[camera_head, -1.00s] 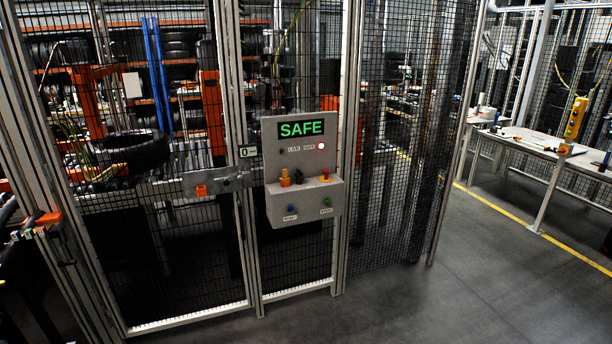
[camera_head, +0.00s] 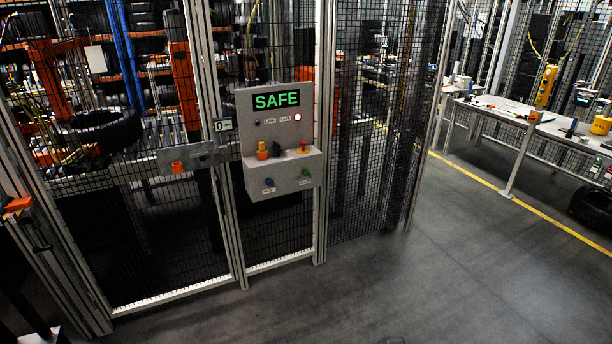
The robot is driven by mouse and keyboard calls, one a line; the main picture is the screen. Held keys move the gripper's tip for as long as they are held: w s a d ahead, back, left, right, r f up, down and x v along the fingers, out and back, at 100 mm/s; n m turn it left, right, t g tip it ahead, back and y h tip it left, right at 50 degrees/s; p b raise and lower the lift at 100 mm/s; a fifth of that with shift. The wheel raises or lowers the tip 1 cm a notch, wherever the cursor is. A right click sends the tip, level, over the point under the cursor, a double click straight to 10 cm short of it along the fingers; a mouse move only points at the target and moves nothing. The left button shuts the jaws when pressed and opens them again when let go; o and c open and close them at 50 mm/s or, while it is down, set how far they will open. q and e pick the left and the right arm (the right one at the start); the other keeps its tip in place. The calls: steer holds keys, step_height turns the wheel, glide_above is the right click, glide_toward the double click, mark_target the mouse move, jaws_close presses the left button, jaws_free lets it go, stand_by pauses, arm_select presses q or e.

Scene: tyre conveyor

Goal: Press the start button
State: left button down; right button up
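A grey control panel (camera_head: 246,131) is mounted on the mesh fence, a little left of the middle of the view. Its green display (camera_head: 276,101) reads SAFE, and a lamp (camera_head: 297,117) under it glows by the SAFE label. The lower box carries a green button (camera_head: 305,172) at right with a small label too blurred to read surely; I take it for the start button. A blue button (camera_head: 268,182) sits at left. An orange-yellow control, a black switch and a red-and-yellow knob (camera_head: 304,146) are on the box's top.
A mesh fence (camera_head: 385,130) with metal posts encloses tyres (camera_head: 105,130) and orange machinery. A workbench (camera_head: 500,118) stands at right beyond a yellow floor line (camera_head: 470,178). A tyre (camera_head: 593,208) lies at the right edge. Grey floor (camera_head: 370,285) before the panel is open.

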jaws_close()
stand_by(1.1)
